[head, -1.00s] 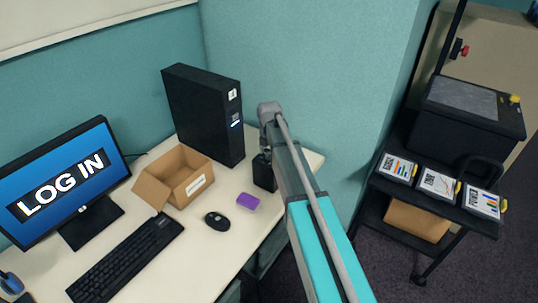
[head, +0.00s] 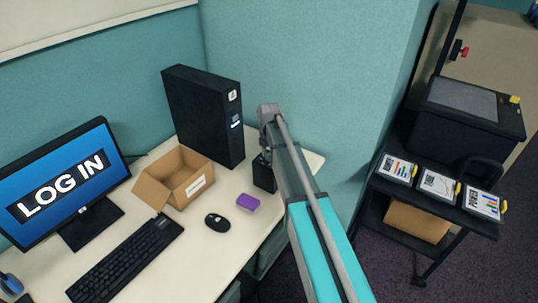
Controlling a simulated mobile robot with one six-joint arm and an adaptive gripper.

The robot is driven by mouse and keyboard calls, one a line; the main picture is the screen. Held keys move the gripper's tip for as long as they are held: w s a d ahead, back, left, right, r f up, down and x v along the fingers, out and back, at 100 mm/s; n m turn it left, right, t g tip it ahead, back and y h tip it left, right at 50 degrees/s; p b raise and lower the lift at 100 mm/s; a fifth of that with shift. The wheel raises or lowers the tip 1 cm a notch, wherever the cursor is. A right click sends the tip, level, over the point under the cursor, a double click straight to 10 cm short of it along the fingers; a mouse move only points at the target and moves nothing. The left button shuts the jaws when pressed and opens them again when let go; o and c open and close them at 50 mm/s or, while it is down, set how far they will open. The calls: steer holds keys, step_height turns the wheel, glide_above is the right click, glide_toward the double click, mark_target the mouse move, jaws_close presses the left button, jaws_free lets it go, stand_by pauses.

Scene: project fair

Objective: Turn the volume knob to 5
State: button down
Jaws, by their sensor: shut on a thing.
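No volume knob can be made out in the head view. A small black box (head: 265,176) stands on the desk near its right edge, partly behind my arm. It may be a speaker, but no knob or number shows on the side I see. My grey and teal arm rises from the bottom of the picture and bends at a joint beside the tall black computer. My gripper is hidden behind the arm, so I cannot see its fingers or what they touch.
The white desk (head: 140,262) holds a monitor (head: 65,185), keyboard (head: 127,262), mouse (head: 217,222), purple block (head: 248,202), open cardboard box (head: 150,191) and black computer tower (head: 200,112). A teal partition (head: 310,70) stands close behind my arm. A black cart (head: 450,208) is at right.

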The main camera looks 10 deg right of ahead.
steer(key=m, duration=1.6)
steer(key=shift+m, duration=0.4)
steer(key=m, duration=0.3)
steer(key=shift+m, duration=0.4)
steer(key=m, duration=0.9)
steer(key=shift+m, duration=0.4)
steer(key=m, duration=0.3)
steer(key=shift+m, duration=0.4)
steer(key=m, duration=1.2)
steer(key=shift+m, duration=0.3)
steer(key=m, duration=0.6)
steer(key=shift+m, duration=0.3)
